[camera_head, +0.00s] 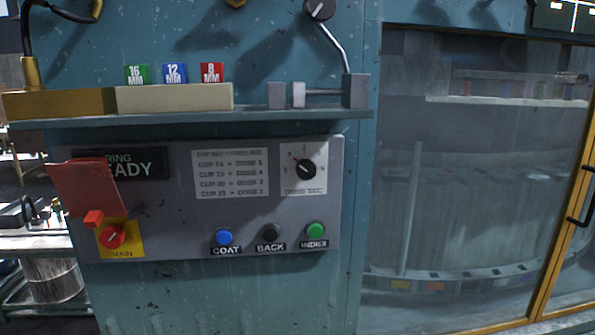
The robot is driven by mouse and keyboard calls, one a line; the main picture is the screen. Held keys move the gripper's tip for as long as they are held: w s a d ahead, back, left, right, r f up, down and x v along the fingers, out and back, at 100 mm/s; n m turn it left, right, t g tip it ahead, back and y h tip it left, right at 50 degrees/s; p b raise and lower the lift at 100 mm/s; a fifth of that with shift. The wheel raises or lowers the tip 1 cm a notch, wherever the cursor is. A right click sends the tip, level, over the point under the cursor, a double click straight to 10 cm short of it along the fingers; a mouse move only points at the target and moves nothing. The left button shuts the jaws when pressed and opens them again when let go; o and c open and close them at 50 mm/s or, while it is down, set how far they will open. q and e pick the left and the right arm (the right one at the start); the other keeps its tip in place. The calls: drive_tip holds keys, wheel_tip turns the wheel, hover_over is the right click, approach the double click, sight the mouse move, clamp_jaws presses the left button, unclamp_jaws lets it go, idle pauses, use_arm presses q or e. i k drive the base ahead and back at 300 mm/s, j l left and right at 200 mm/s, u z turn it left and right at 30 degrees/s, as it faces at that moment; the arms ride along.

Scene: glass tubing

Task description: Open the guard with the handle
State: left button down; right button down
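A black bar handle (582,206) sits at the yellow upright, at the far right edge of the view, and is partly cut off. Neither of my grippers is in view, and nothing touches the handle.
Left of the guard is a grey control panel (165,225) with buttons, a dial and a tilted red plate (88,188). Above it a shelf (190,119) juts out, bearing blocks and a metal fixture (354,91). Behind the pane is a round slotted table (455,275).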

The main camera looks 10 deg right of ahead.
sight(588, 134)
drive_tip(key=i+l+z, duration=0.2)
drive_tip(key=l, duration=0.25)
drive_tip(key=l+z, duration=0.15)
drive_tip(key=l, duration=0.3)
drive_tip(key=i+l+z, duration=0.2)
drive_tip(key=l, duration=0.25)
drive_tip(key=i+l+z, duration=0.15)
drive_tip(key=l, duration=0.25)
drive_tip(key=i+l+z, duration=0.2)
drive_tip(key=l, duration=0.2)
drive_tip(key=i+l+z, duration=0.15)
drive_tip(key=l, duration=0.2)
drive_tip(key=i, duration=0.05)
